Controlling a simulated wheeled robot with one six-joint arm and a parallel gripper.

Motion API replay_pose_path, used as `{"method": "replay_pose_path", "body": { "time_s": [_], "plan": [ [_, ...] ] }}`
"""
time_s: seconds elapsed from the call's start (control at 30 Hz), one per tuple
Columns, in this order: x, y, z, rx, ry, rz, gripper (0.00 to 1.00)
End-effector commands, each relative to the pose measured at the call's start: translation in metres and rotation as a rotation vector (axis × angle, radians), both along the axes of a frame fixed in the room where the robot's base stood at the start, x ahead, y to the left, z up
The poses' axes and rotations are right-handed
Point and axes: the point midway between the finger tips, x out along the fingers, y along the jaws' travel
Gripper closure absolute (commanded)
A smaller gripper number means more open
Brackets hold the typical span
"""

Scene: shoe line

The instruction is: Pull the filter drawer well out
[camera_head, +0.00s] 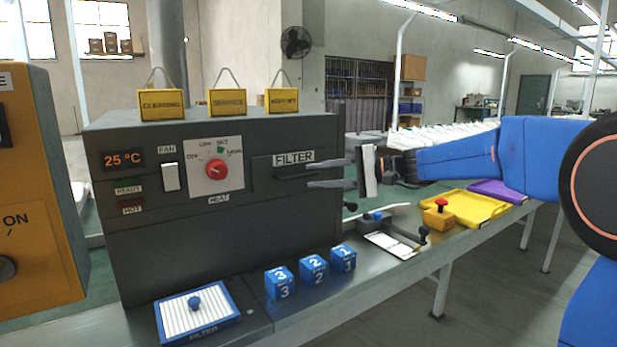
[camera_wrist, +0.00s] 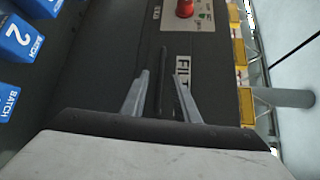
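The filter drawer (camera_head: 262,163) is a dark panel in the right part of the grey machine's front, under a white FILTER label (camera_head: 293,158). It looks flush with the machine. Its thin dark handle (camera_wrist: 163,65) runs between my gripper's fingers in the wrist view. My gripper (camera_head: 308,174) reaches in from the right, just in front of the drawer. Its two grey fingers are apart, one on each side of the handle, with gaps showing in the wrist view (camera_wrist: 160,73). Whether the tips reach fully past the handle is hard to tell.
Blue numbered blocks (camera_head: 313,268) and a blue-framed filter tray (camera_head: 197,312) stand on the bench before the machine. A clipboard-like board (camera_head: 392,245) and a yellow tray (camera_head: 470,205) lie to the right. Yellow signs (camera_head: 227,103) stand on top of the machine.

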Motion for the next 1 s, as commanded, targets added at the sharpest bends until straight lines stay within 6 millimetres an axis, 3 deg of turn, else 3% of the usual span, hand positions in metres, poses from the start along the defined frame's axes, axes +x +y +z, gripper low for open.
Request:
{"method": "replay_pose_path", "body": {
  "time_s": [0.23,0.6,0.63,0.73,1.0],
  "plan": [
    [0.005,0.025,-0.004,0.000,0.000,0.001,0.72],
    [0.006,0.030,-0.004,0.000,0.000,-0.001,0.72],
    [0.006,0.029,-0.004,0.000,0.000,-0.001,0.74],
    [0.006,0.029,-0.004,0.000,0.000,-0.001,0.98],
    [0.004,0.028,-0.004,0.000,0.000,-0.001,1.00]
  ]
}}
